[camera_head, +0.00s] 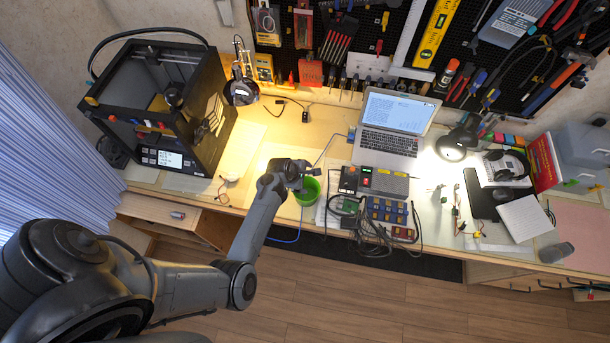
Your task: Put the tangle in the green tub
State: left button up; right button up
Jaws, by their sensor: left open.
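The green tub (311,189) stands near the front edge of the workbench, left of the middle. My left gripper (305,176) is open over the tub's rim, and with its wrist it hides part of the tub and most of its inside. A tangle of black cables (374,233) lies at the bench's front edge, to the right of the tub and apart from my gripper. Some of its loops hang past the edge. My right gripper is not in view.
A power supply box (385,183), blue small-part bins (388,209) and a green circuit board (346,205) sit close behind the tangle. A laptop (391,140) stands farther back. A blue cable (287,240) hangs by the front edge. A 3D printer (158,105) stands at left.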

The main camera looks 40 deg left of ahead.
pick_arm(q)
jog(key=shift+f, duration=0.1)
jog(key=s+a+f+m+g+y+p, duration=0.1)
jog(key=s+a+m+g+y+p, duration=0.3)
jog(key=s, duration=1)
jog(key=s+d+r+m+h, duration=0.1)
jog(key=s+d+r+m, duration=0.2)
jog(key=d+r+m, duration=0.2)
jog(key=s+d+r+m+t+h, duration=0.1)
jog(key=s+d+r+m, duration=0.2)
jog(key=r+m, duration=0.6)
jog(key=s+d+r+m+t+h, duration=0.1)
jog(key=s+d+r+m, duration=0.2)
jog(key=d+r+m, duration=0.4)
jog(key=shift+s+d+r+m, duration=0.3)
jog(key=shift+r, duration=2.45)
